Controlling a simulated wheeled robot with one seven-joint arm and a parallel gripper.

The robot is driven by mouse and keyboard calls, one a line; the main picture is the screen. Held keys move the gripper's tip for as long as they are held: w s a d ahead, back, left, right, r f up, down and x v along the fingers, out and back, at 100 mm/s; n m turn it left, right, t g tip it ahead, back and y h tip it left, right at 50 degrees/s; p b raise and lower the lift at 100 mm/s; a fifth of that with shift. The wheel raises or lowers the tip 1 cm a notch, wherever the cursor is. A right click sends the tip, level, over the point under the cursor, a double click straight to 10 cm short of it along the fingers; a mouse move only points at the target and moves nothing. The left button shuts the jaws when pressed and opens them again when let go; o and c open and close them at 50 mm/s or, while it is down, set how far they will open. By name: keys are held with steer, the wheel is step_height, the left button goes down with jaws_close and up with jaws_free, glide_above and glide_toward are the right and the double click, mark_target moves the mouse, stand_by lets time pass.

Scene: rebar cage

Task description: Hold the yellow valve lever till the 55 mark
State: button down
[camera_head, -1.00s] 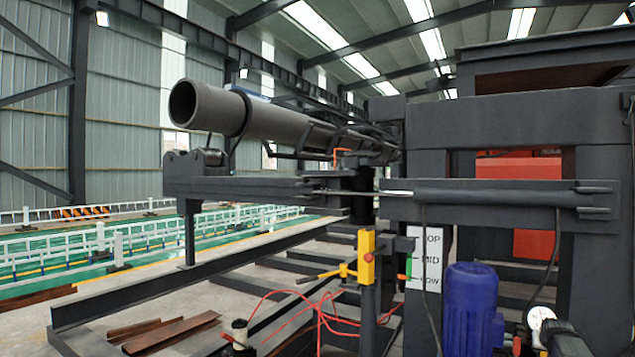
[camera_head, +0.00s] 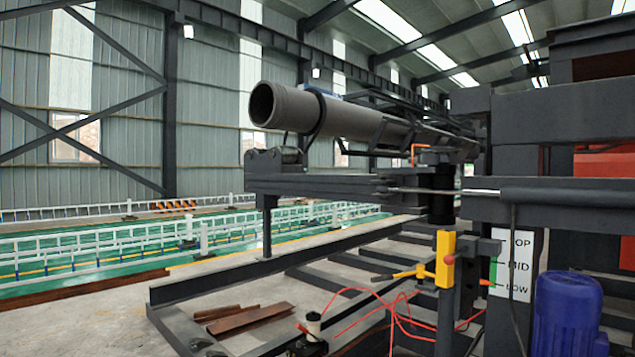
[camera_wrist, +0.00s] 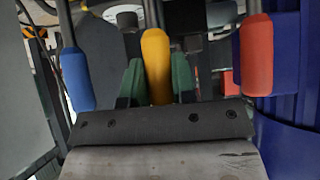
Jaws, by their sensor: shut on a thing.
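The yellow valve lever (camera_wrist: 156,50) stands in the middle of the wrist view, between a blue lever and a red lever. My gripper (camera_wrist: 157,82) is shut on it, with one green finger on each side of its rounded yellow grip. The lever's base is mostly hidden. No 55 mark or dial can be read in either current view. My gripper and the lever do not show in the head view.
The blue lever (camera_wrist: 77,78) is left of my gripper; the red lever (camera_wrist: 257,55) is to the right. In the head view, a blue motor (camera_head: 568,315) and a TOP/MID/LOW board (camera_head: 517,265) stand at right, near a yellow post fitting (camera_head: 445,258).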

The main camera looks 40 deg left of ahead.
steer(key=shift+s+t, duration=0.4)
steer(key=shift+s, duration=0.1)
steer(key=shift+s+t, duration=0.4)
